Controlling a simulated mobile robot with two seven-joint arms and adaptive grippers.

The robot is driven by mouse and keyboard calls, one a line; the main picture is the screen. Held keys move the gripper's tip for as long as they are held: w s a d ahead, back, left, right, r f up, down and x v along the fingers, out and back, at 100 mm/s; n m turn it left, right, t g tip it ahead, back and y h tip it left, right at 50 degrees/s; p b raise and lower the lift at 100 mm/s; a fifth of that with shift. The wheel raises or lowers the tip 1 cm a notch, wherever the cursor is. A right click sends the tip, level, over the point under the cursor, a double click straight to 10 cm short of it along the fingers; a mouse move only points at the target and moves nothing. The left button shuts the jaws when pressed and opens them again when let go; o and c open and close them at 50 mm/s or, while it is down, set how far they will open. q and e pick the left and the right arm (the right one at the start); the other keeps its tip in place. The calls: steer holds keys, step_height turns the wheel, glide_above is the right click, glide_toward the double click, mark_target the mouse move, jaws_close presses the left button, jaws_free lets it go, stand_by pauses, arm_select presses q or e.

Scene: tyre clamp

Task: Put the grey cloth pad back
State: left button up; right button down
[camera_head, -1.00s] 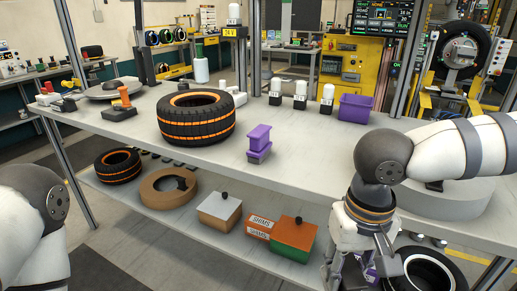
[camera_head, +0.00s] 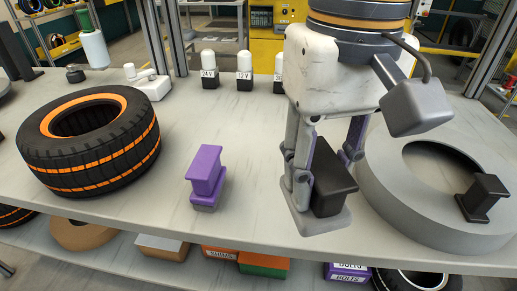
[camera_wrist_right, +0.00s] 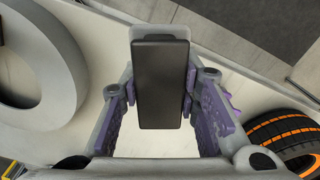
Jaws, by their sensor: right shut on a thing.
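The grey cloth pad (camera_head: 316,222) is a flat grey plate under a black block-shaped handle (camera_head: 335,188). My right gripper (camera_head: 325,176) points down over the right half of the bench, shut on the black handle with one finger on each side. The pad is low over the bench top near its front edge; I cannot tell whether it touches. In the right wrist view the handle (camera_wrist_right: 160,85) stands between the purple-padded fingers of the right gripper (camera_wrist_right: 158,92), and the pad's pale edge (camera_wrist_right: 153,32) shows beyond it. My left gripper is not in view.
A large grey ring (camera_head: 400,205) with a black handle (camera_head: 483,198) lies close right of the pad. A purple block on a grey base (camera_head: 205,178) stands left, then an orange-striped tyre (camera_head: 88,150). White-capped bottles (camera_head: 244,70) stand behind. Bare bench lies between block and pad.

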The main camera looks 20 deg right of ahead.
steer(key=w+f, duration=0.2)
steer(key=f, duration=0.1)
steer(key=w+d+f, duration=0.1)
steer(key=w+f, duration=0.2)
steer(key=w+d+f, duration=0.1)
steer(key=w+f, duration=0.2)
steer(key=f, duration=0.1)
steer(key=shift+w+d, duration=0.2)
steer(key=shift+d, duration=0.05)
steer(key=shift+f, duration=0.3)
steer(key=shift+f, duration=0.15)
steer(key=c, duration=1.2)
jaws_free()
